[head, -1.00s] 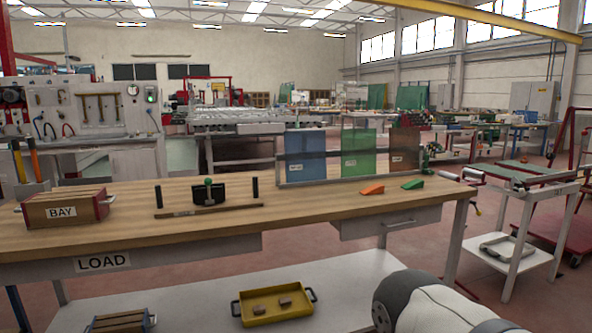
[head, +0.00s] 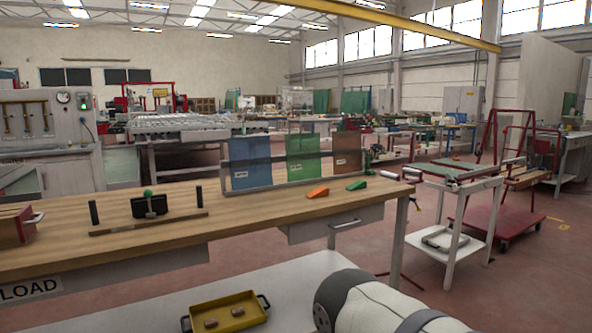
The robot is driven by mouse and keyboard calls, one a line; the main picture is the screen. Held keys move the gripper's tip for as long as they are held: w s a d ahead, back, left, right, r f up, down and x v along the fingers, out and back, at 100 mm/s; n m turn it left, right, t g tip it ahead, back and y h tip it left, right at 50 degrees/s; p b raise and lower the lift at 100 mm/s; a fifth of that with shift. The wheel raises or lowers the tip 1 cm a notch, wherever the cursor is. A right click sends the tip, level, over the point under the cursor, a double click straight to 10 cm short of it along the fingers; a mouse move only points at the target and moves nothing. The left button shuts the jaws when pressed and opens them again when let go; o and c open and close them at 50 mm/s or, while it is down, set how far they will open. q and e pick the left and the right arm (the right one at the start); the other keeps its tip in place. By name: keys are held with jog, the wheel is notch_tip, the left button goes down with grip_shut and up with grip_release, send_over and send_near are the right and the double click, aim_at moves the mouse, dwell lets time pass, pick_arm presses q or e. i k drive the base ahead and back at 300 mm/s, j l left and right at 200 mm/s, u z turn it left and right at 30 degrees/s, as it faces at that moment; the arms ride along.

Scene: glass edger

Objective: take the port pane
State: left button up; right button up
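A rack (head: 236,187) stands at the back of the wooden bench and holds three upright glass panes side by side. The blue pane (head: 250,158) is on the left, the green pane (head: 302,150) in the middle and the brown pane (head: 348,142) on the right. Each has a small white label, too small to read, so I cannot tell which is the port pane. Neither gripper is in view. A pale and grey link of my own arm shows at the bottom right, apart from the panes.
On the bench (head: 200,238) lie an orange wedge (head: 318,193), a green wedge (head: 357,185) and a black clamp fixture (head: 150,206). A red-ended box (head: 22,226) sits at left. A yellow tray (head: 228,313) is on the lower shelf.

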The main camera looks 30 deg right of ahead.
aim_at(347, 146)
jog(key=z, duration=1.3)
jog(key=i+l+u, duration=0.55)
jog(key=l, duration=0.25)
jog(key=i+l+u, duration=0.4)
jog(key=l, duration=0.3)
jog(key=i+l+u, duration=0.2)
jog(key=l, duration=0.2)
jog(key=l+u, duration=0.2)
jog(key=l, duration=0.15)
jog(key=i+l+u, duration=0.15)
jog(key=l, duration=0.25)
jog(key=k, duration=0.05)
